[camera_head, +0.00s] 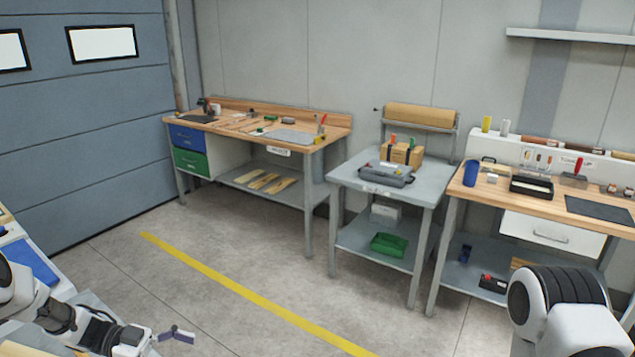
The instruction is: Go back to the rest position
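My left arm comes in at the lower left corner, and its gripper (177,335) hangs low near the bottom edge, over the floor. Its fingers are small and seen at an angle, so I cannot tell whether they are open or shut. I see no object held in it. Of my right arm, only a white and black joint shows at the lower right. My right gripper is out of view.
A long wooden workbench (308,147) stands at the back left. Another bench (480,195) is at the right. The floor (240,250) with a yellow line (235,286) is clear.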

